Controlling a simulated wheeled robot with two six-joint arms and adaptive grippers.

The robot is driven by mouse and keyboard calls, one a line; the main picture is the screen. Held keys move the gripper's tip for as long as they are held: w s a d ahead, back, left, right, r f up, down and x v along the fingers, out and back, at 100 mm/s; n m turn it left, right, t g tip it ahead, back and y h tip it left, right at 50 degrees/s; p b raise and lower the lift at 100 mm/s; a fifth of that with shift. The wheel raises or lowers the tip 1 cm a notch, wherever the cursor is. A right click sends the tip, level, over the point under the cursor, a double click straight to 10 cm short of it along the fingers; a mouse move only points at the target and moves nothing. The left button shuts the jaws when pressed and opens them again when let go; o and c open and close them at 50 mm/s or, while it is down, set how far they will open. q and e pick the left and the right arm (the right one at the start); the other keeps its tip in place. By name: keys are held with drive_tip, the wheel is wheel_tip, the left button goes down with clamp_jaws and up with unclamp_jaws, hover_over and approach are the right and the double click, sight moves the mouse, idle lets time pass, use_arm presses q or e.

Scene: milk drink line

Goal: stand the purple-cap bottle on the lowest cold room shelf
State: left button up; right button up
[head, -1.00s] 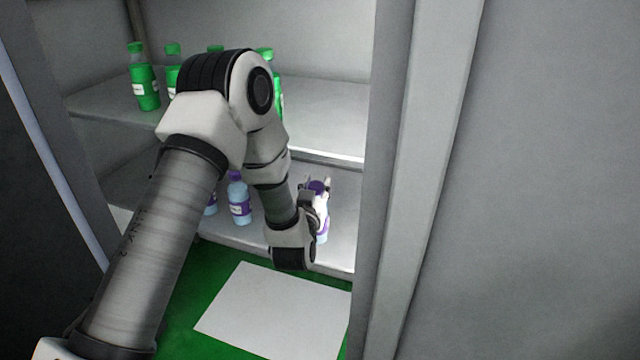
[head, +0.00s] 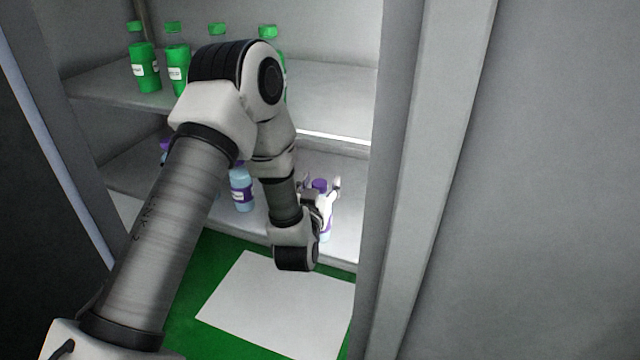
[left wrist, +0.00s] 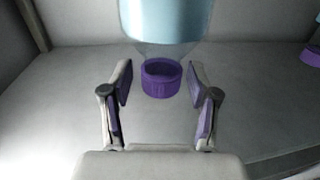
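The purple-cap bottle (head: 326,228), light blue with a purple cap, stands upright on the lowest shelf (head: 345,240) near its front right. My left gripper (head: 321,188) is at its cap, with the fingers spread apart. In the left wrist view the cap (left wrist: 161,78) lies ahead of and between the open fingertips, with a gap on both sides. The blue body (left wrist: 165,18) runs out of the top of that view. In the head view my gripper hides part of the bottle. My right gripper is not in view.
Another purple-cap bottle (head: 241,190) stands to the left on the same shelf, and one more (head: 165,150) is partly hidden behind my arm. Several green bottles (head: 145,65) stand on the shelf above. The door frame (head: 425,150) is close on the right.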

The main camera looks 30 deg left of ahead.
use_arm(q)
drive_tip(key=shift+r, duration=0.2)
drive_tip(key=p+v, duration=0.2)
drive_tip(key=v, duration=1)
drive_tip(key=shift+f, duration=0.1)
